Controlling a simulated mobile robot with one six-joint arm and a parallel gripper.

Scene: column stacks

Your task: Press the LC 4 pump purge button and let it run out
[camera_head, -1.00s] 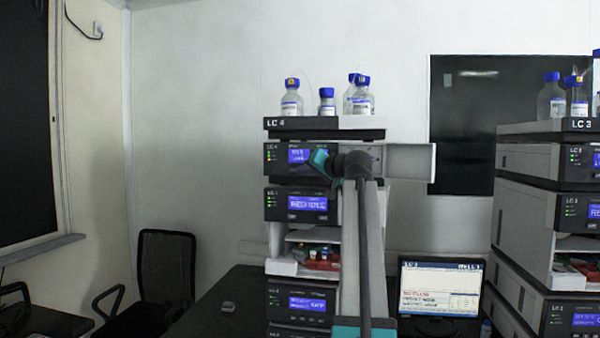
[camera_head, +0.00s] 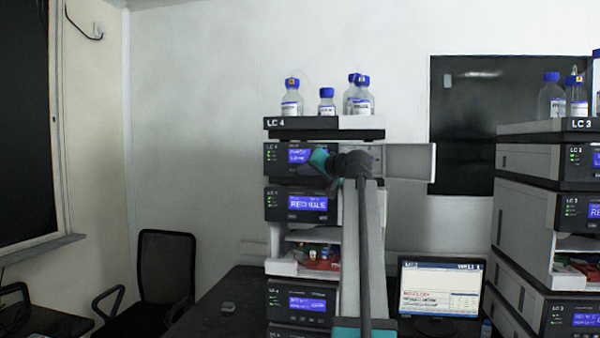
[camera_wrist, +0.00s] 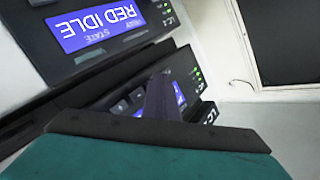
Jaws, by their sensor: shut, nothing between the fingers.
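The LC 4 stack (camera_head: 290,124) stands in the middle of the head view. Its upper module, the pump by its place under the bottle tray, has a blue display (camera_head: 297,155) and small lights at left. My gripper (camera_head: 308,165), teal and dark, is in front of this panel and covers part of it. In the wrist view my shut, empty gripper (camera_wrist: 160,98) points at the panel, over part of its blue display (camera_wrist: 178,97). Small dark keys (camera_wrist: 122,106) show beside it. The purge button cannot be made out, nor whether the fingertips touch the panel.
The module below shows "RED IDLE" on its display (camera_wrist: 88,22) in the wrist view. Bottles (camera_head: 291,100) stand on top of the stack. A monitor (camera_head: 440,286) is to the right, then the LC 3 stack (camera_head: 525,220). A chair (camera_head: 165,265) is at left.

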